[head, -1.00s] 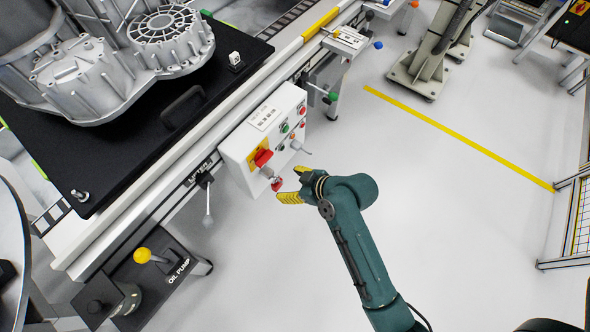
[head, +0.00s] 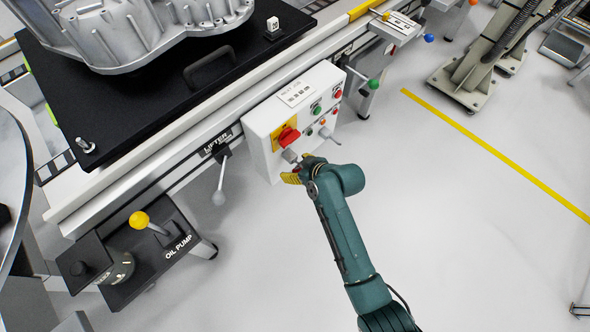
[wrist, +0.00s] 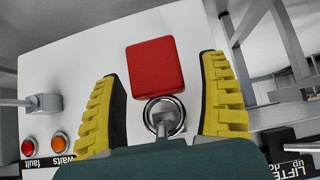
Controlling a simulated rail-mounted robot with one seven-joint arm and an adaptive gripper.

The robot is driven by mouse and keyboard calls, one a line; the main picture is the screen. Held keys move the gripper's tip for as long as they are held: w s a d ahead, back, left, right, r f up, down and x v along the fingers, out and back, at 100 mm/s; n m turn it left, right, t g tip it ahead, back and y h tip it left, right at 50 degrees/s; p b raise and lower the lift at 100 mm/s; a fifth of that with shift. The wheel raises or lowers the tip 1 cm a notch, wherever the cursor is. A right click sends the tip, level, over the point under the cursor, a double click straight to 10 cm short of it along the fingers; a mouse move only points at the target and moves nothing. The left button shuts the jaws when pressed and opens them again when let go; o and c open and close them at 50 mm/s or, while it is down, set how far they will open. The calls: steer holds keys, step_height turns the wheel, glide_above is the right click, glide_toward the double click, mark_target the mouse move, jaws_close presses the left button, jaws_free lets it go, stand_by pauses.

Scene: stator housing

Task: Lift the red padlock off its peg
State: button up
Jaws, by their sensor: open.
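In the wrist view the red padlock (wrist: 155,68) shows as a square red block, with its steel shackle (wrist: 149,113) forming a ring around the grey peg (wrist: 168,122). My gripper (wrist: 165,85) is open, with one yellow ribbed finger on each side of the padlock and shackle. A gap shows on the right side; on the left the finger edge and padlock edge look close, and I cannot tell any contact.
A red rotary switch (head: 288,136) on a yellow plate sits just above the peg. Buttons and a grey lever (head: 329,136) are to its right. The lifter lever (head: 221,183) hangs to the left.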

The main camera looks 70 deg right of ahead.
steer(key=shift+w+d+f, duration=0.15)
steer(key=shift+w+f, duration=0.15)
steer(key=shift+f, duration=0.05)
jaws_close()
steer(key=shift+r, duration=0.1)
steer(key=shift+s+r+p, duration=0.2)
steer(key=shift+r+p, duration=0.3)
steer(key=shift+p, duration=0.35)
